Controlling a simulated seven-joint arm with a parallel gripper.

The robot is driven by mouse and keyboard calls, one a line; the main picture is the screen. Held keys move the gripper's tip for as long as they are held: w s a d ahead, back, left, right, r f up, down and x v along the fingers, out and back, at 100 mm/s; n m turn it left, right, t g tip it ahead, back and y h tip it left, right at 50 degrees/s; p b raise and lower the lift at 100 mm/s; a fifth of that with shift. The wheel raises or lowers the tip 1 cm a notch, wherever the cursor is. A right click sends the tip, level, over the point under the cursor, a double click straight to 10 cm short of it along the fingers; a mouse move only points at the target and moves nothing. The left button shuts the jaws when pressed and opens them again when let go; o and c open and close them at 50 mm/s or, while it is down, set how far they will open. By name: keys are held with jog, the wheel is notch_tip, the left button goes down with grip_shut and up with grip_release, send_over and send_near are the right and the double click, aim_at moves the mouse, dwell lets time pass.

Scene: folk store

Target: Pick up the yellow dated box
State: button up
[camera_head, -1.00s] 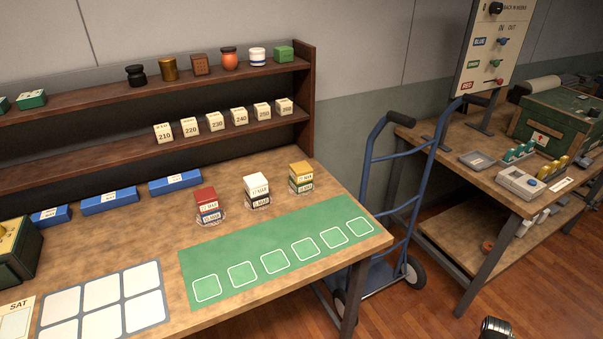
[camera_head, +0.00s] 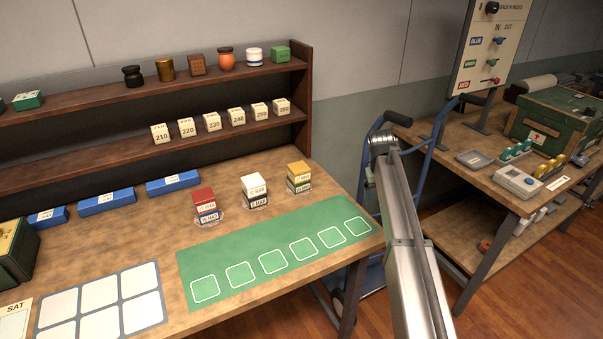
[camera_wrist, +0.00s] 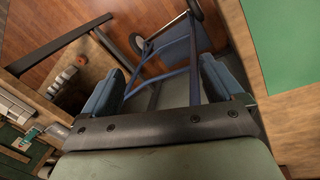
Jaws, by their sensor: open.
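The yellow dated box (camera_head: 299,169) sits on top of a second labelled box (camera_head: 299,186), right of the white and red stacks on the wooden table (camera_head: 345,182). Its date is too small to read. In the wrist view my gripper (camera_wrist: 158,88) has its two blue-grey fingers apart, with nothing held between them. Beyond them show the floor and the blue hand truck. The yellow box does not show in the wrist view. In the head view my arm rises at the right of the table, apart from the stacks; its fingers cannot be made out there.
A white-topped stack (camera_head: 255,184) and a red-topped stack (camera_head: 205,200) stand left of the yellow one. A green mat (camera_head: 240,262) with outlined squares lies in front, empty. A shelf (camera_head: 225,146) with numbered blocks stands behind. A blue hand truck (camera_head: 365,170) stands beside the table.

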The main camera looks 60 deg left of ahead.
jog(key=s+a+r+n, duration=0.2)
jog(key=s+a+r, duration=0.6)
jog(key=a+r, duration=0.15)
notch_tip(320, 180, up, 8)
jog(key=n+g, duration=0.2)
jog(key=n, duration=0.1)
send_over(299, 167)
jog(key=shift+y, duration=0.4)
jog(key=f, duration=0.7)
jog(key=shift+w+f, duration=0.2)
jog(key=shift+w, duration=0.1)
jog(key=shift+s+f, duration=0.15)
jog(key=shift+f, duration=1.15)
jog(key=shift+s+f, duration=0.15)
jog(key=shift+f, duration=1.15)
jog(key=shift+a, duration=0.1)
jog(key=c, duration=1.1)
jog(key=shift+r, duration=0.15)
